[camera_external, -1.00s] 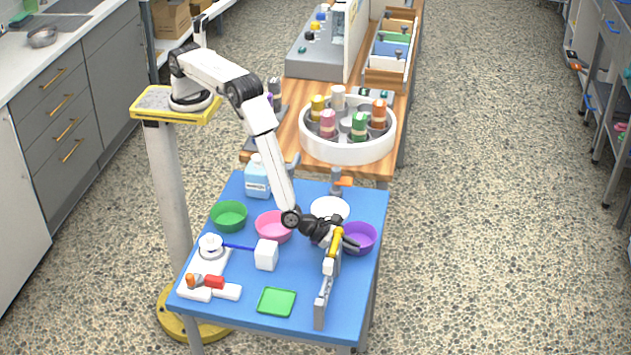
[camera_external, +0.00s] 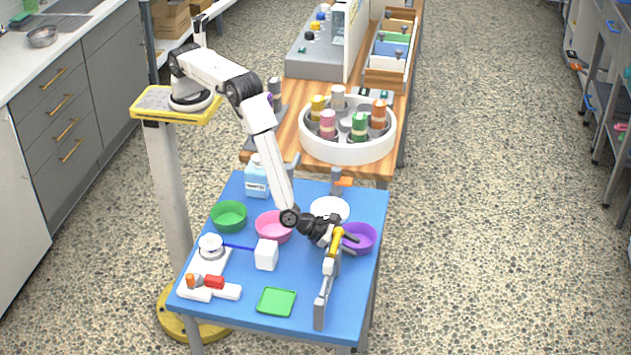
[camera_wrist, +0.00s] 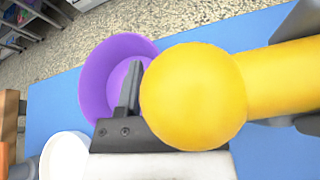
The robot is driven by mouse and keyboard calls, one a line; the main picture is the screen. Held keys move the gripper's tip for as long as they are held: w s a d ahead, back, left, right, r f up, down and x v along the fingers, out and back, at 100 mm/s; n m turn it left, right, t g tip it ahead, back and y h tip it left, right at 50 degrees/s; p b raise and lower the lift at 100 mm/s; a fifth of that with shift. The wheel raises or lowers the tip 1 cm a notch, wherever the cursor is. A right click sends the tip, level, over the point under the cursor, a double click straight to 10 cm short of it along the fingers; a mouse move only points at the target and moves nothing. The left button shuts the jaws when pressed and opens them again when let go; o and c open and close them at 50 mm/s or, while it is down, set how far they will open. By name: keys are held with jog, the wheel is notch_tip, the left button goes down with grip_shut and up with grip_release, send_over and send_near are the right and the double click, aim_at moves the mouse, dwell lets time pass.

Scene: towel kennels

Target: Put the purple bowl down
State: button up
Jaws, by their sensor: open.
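The purple bowl (camera_external: 362,238) sits upright on the blue table near its right edge, and it also shows in the wrist view (camera_wrist: 98,80). My gripper (camera_external: 350,243) is open at the bowl's left side, with a finger reaching over the bowl in the external view. In the wrist view one dark finger (camera_wrist: 130,92) overlaps the bowl's rim. A yellow rounded part (camera_wrist: 195,95) hides the rest of the jaws and some of the bowl. Whether a finger touches the bowl cannot be told.
On the blue table (camera_external: 300,325), a white round dish (camera_external: 330,207) stands just behind the bowl. A pink bowl (camera_external: 272,228) and a green bowl (camera_external: 229,216) are to the left. A green tray (camera_external: 277,302) lies at the front.

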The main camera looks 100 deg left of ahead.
jog(key=shift+v, duration=5.75)
jog(key=s+a+r+n+g+y, duration=0.2)
jog(key=a+r+n+g+y, duration=0.15)
jog(key=a+n, duration=0.55)
jog(key=s+a+r+n+g+y, duration=0.15)
jog(key=a+r+n+g, duration=0.35)
jog(key=a, duration=0.7)
jog(key=s+a+r+n, duration=0.1)
jog(key=s+a+n, duration=0.1)
jog(key=n, duration=0.2)
jog(key=s+a+n+g+h, duration=0.1)
jog(key=s+a+n, duration=0.1)
jog(key=n, duration=0.1)
jog(key=s+a+r+n+g, duration=0.1)
jog(key=s+a+n, duration=0.1)
jog(key=n, duration=0.2)
jog(key=shift+s+a+r+n+g, duration=0.2)
jog(key=shift+s+r+n+g, duration=0.1)
jog(key=shift+s+r, duration=0.1)
jog(key=s+a+r+n+h, duration=0.3)
jog(key=s+n, duration=0.3)
jog(key=n, duration=0.6)
jog(key=shift+r+n+t+h, duration=0.45)
jog(key=shift+r+h, duration=0.15)
jog(key=shift+r, duration=0.15)
